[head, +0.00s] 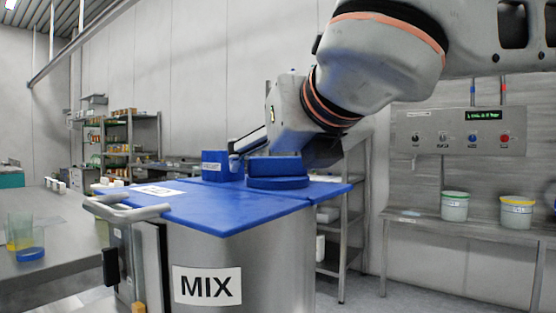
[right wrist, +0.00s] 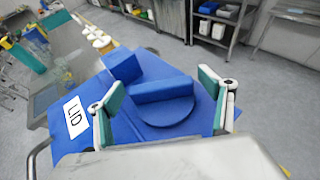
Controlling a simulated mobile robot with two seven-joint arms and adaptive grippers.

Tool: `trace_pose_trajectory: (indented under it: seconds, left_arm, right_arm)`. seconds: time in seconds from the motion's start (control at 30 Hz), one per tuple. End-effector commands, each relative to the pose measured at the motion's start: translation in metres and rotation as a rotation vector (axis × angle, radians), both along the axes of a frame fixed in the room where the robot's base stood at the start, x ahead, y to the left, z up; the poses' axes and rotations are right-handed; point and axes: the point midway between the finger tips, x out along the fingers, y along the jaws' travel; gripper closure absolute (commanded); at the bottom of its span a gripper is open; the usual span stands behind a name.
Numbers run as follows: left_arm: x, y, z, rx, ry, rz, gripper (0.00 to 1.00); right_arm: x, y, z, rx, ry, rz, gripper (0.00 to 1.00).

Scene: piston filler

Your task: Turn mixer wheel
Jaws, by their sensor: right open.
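The mixer wheel (head: 278,183) is a blue round disc with a raised straight bar across it, on the blue lid (head: 215,209) of the steel tank marked MIX (head: 270,262). In the right wrist view the wheel (right wrist: 168,112) lies between the spread fingers of my right gripper (right wrist: 163,98). The fingers have teal pads; the gripper is open and holds nothing. In the head view my right gripper (head: 268,138) is above the wheel, partly hidden by its own arm. I cannot tell whether a finger touches the bar. My left gripper is out of view.
A blue block (head: 215,165) stands on the lid beside the wheel. A grey handle (head: 125,210) sticks out at the lid's left edge. A steel table (head: 50,255) with cups is at left. Two lidded tubs (head: 455,206) stand on a bench at right, below a control panel (head: 458,131).

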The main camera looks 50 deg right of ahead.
Motion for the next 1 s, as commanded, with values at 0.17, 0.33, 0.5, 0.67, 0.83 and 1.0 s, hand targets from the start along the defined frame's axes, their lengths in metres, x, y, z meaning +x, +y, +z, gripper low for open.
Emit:
trace_pose_trajectory:
  seconds: [0.17, 0.33, 0.5, 0.67, 0.83, 1.0]
  left_arm:
    - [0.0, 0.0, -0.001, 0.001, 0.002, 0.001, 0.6]
    - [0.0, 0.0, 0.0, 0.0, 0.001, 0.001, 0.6]
    - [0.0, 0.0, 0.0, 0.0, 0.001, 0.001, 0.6]
    - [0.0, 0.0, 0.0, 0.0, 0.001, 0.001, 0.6]
    - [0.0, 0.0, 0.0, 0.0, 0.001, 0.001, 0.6]
    - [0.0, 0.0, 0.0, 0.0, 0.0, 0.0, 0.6]
  right_arm:
    - [-0.007, 0.004, 0.005, -0.001, -0.005, 0.001, 0.19]
    - [-0.03, 0.018, 0.017, -0.003, -0.008, 0.001, 0.19]
    - [-0.058, 0.034, 0.03, -0.002, -0.006, 0.001, 0.19]
    - [-0.079, 0.047, 0.039, 0.0, -0.002, 0.001, 0.19]
    - [-0.092, 0.055, 0.045, 0.0, 0.0, 0.001, 0.19]
    - [-0.096, 0.057, 0.046, 0.001, 0.001, 0.0, 0.19]
